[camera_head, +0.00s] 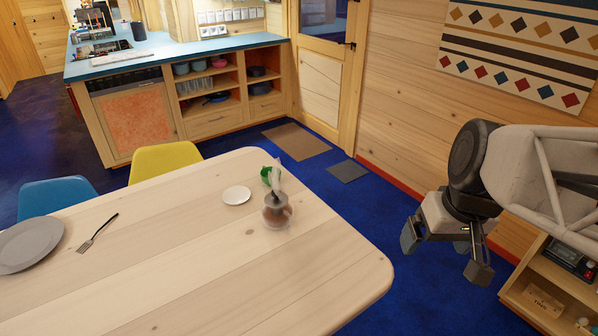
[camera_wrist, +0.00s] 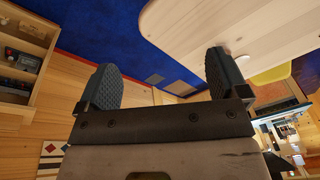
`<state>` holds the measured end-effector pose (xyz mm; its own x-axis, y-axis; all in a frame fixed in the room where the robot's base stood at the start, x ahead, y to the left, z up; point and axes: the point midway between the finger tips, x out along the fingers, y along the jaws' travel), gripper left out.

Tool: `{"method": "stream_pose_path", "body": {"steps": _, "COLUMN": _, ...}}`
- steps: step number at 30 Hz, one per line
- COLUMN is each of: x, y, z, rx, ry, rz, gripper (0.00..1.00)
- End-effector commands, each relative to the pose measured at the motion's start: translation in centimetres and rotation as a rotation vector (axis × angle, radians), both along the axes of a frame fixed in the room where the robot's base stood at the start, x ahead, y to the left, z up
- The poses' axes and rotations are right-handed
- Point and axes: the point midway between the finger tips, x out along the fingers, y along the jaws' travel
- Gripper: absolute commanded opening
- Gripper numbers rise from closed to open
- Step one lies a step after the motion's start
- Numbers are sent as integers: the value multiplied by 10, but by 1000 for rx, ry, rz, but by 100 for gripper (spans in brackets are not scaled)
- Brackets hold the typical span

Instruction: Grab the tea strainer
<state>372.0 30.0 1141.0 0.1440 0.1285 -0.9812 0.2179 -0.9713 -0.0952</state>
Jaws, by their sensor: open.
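I cannot clearly make out a tea strainer. Near the table's far right corner stands a small brownish glass pot (camera_head: 278,214) with a grey top and a pale upright piece (camera_head: 276,180) at it. A small green item (camera_head: 265,174) is just behind it, partly hidden. A white saucer (camera_head: 236,195) lies to its left. My gripper (camera_head: 444,255) is open and empty, off the table's right side, well apart from these things. In the wrist view its two fingers (camera_wrist: 162,62) are spread with nothing between them.
The pale wooden table (camera_head: 170,270) has a rounded corner and much bare top. A fork (camera_head: 97,233) and grey plate (camera_head: 30,245) lie at its left. Yellow (camera_head: 165,157) and blue (camera_head: 55,195) chairs stand beyond. A low wooden shelf (camera_head: 560,285) is at the right.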

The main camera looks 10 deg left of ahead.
Motion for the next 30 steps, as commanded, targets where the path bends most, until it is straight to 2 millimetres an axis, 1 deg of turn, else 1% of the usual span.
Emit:
{"method": "stream_pose_path", "body": {"steps": 1, "x": 14, "y": 8, "z": -1, "rx": 22, "ry": 16, "rz": 46, "gripper": 92}}
{"method": "stream_pose_path", "body": {"steps": 8, "x": 73, "y": 46, "z": -8, "rx": 140, "ry": 46, "rz": 283, "gripper": 92}}
{"method": "stream_pose_path", "body": {"steps": 17, "x": 149, "y": 101, "z": -30, "rx": 314, "ry": 24, "rz": 574, "gripper": 92}}
{"method": "stream_pose_path", "body": {"steps": 22, "x": 192, "y": 133, "z": -48, "rx": 416, "ry": -18, "rz": 727, "gripper": 92}}
{"method": "stream_pose_path", "body": {"steps": 29, "x": 246, "y": 179, "z": -81, "rx": 553, "ry": -113, "rz": 913, "gripper": 92}}
{"method": "stream_pose_path", "body": {"steps": 30, "x": 255, "y": 186, "z": -88, "rx": 576, "ry": -132, "rz": 943, "gripper": 92}}
